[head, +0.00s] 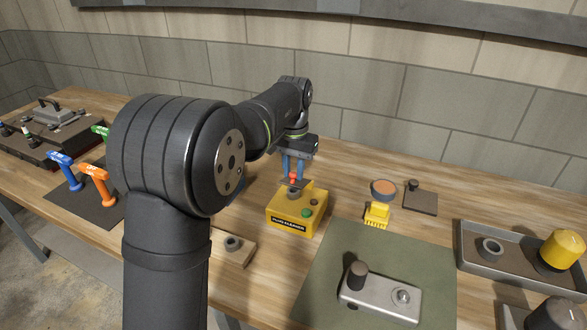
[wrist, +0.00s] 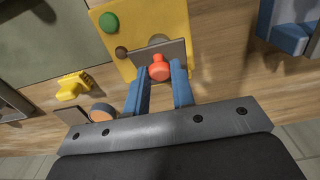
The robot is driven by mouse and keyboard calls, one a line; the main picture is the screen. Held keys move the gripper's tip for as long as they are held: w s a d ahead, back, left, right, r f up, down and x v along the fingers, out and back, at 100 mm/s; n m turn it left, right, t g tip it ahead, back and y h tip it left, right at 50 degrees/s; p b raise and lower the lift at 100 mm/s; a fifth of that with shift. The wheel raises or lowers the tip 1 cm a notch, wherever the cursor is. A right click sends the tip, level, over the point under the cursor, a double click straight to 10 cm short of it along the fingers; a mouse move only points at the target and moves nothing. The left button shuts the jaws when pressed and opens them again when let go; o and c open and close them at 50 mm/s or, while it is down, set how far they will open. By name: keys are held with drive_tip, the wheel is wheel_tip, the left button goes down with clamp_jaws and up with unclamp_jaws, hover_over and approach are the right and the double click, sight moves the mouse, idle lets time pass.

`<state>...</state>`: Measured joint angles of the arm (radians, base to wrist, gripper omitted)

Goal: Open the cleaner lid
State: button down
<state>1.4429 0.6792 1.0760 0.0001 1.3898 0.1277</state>
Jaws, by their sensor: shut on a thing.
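The yellow plug cleaner box (head: 297,212) stands on the bench, with a green button and a dark knob on top. It also shows in the wrist view (wrist: 135,22). Its thin grey lid (wrist: 160,50) carries a red knob (wrist: 159,70). In the head view the lid looks tilted up off the box, with a grey round fitting (head: 293,191) below it; the exact angle is hard to tell. My gripper (head: 293,174) is above the box, its blue fingers closed on either side of the red knob. The fingers also show in the wrist view (wrist: 160,78).
A yellow brush (head: 377,215), a round dish (head: 384,189) and a dark plate with a knob (head: 420,200) lie right of the box. A green mat (head: 330,260) with a metal block (head: 380,297) is in front. A grey tray (head: 470,256) stands farther right.

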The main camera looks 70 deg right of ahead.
drive_tip(key=shift+d+r+y, duration=0.3)
drive_tip(key=shift+d+y, duration=0.45)
drive_tip(key=shift+y, duration=0.35)
drive_tip(key=shift+d+r+y, duration=0.3)
drive_tip(key=shift+d+y, duration=0.45)
drive_tip(key=shift+y, duration=0.35)
drive_tip(key=c, duration=1.2)
unclamp_jaws()
drive_tip(key=shift+a, duration=0.15)
